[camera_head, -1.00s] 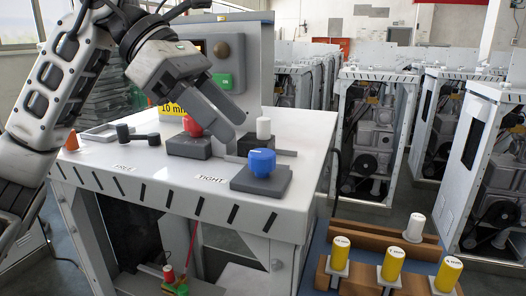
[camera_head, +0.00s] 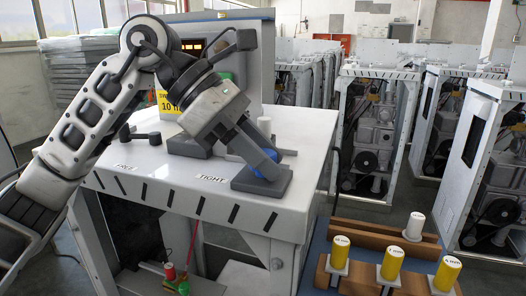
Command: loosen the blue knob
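The blue knob (camera_head: 289,153) sits on a dark grey square base (camera_head: 262,184) near the front right of the white table top, beside the "TIGHT" label (camera_head: 212,179). My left gripper (camera_head: 268,166) reaches down from the left over it. My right gripper is not in view.
A dark lever (camera_head: 140,134) lies at the left near the "FREE" label (camera_head: 124,168). Grey cabinets (camera_head: 375,130) fill the background.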

